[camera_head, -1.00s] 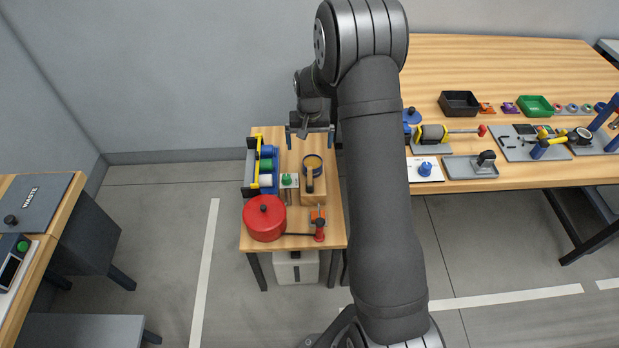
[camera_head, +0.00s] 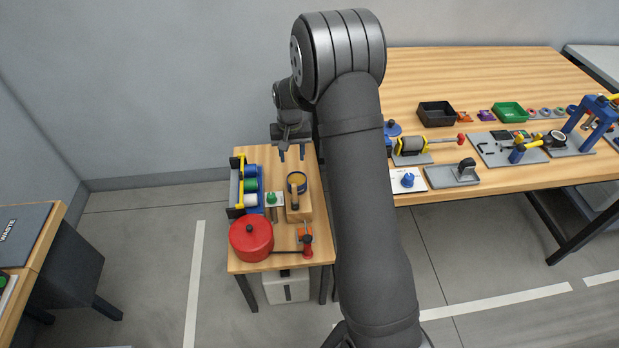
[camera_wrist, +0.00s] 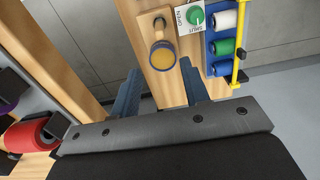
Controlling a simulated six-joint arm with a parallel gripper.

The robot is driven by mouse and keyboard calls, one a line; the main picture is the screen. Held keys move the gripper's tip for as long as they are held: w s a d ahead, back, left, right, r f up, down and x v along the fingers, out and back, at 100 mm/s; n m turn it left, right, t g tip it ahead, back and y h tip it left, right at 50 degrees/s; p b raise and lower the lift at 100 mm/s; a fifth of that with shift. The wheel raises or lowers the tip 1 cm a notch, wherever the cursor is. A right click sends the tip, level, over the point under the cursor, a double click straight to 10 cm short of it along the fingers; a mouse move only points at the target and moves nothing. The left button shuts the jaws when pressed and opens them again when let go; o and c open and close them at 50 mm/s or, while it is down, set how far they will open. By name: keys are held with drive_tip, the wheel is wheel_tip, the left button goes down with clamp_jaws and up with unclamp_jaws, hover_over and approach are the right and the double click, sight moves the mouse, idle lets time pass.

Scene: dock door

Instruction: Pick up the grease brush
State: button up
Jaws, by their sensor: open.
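I cannot see the bristles. My gripper (camera_head: 292,154) is open and empty, above the bench on the far side of the tin. Its two blue fingers also show in the wrist view (camera_wrist: 160,68), apart from the tin.
A rack of coloured spools (camera_head: 250,185) with a yellow bar and a green knob (camera_head: 271,198) stand left of the tin. A red round container (camera_head: 251,238) and a red-topped tool (camera_head: 307,245) are nearer. A larger bench (camera_head: 480,75) with tools lies right.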

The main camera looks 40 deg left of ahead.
sight(295, 191)
wheel_tip(295, 191, down, 12)
drive_tip(key=shift+s+f, duration=0.15)
drive_tip(key=shift+f, duration=0.1)
drive_tip(key=shift+w+f, duration=0.15)
drive_tip(key=shift+f, duration=1.2)
drive_tip(key=shift+w+f, duration=0.1)
drive_tip(key=shift+f, duration=1.25)
clamp_jaws()
